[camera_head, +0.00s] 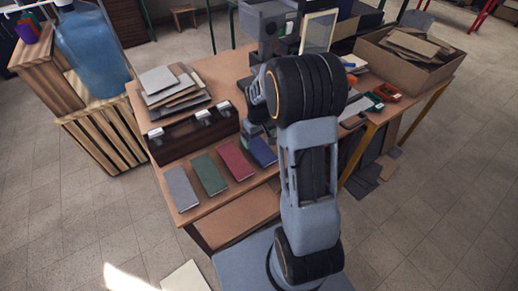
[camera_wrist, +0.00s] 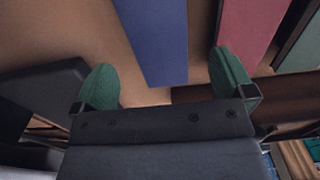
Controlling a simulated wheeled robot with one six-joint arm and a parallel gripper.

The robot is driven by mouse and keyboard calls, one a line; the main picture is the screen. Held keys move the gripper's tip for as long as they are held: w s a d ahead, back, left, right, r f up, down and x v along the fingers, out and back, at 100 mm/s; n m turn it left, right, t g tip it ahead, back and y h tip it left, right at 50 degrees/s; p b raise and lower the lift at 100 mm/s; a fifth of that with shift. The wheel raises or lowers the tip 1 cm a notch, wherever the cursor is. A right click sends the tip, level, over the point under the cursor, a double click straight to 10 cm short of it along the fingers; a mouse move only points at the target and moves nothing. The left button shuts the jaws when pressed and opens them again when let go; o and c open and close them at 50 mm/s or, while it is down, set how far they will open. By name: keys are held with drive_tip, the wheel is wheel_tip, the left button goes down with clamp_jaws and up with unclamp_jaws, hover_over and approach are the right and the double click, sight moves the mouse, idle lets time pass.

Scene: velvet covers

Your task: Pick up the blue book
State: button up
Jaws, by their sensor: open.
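The blue book (camera_head: 262,151) lies flat on the wooden table (camera_head: 228,205), at the right end of a row of books, partly beside my arm. In the wrist view the blue book (camera_wrist: 153,40) shows between the two green fingertips of my gripper (camera_wrist: 165,85). The fingers are spread apart with the book's near end between and beyond them. I cannot tell how high they are above it. In the head view my arm hides most of the gripper.
A red book (camera_head: 235,161), a green book (camera_head: 209,173) and a grey book (camera_head: 181,188) lie left of the blue one. A dark wooden box (camera_head: 190,137) stands behind them. A cardboard box (camera_head: 408,67) stands at the right.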

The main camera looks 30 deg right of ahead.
sight(259, 148)
drive_tip(key=shift+w+d+f, duration=0.1)
drive_tip(key=shift+d+f, duration=0.05)
drive_tip(key=shift+f, duration=2.6)
drive_tip(key=c, duration=1.1)
drive_tip(key=shift+r, duration=0.1)
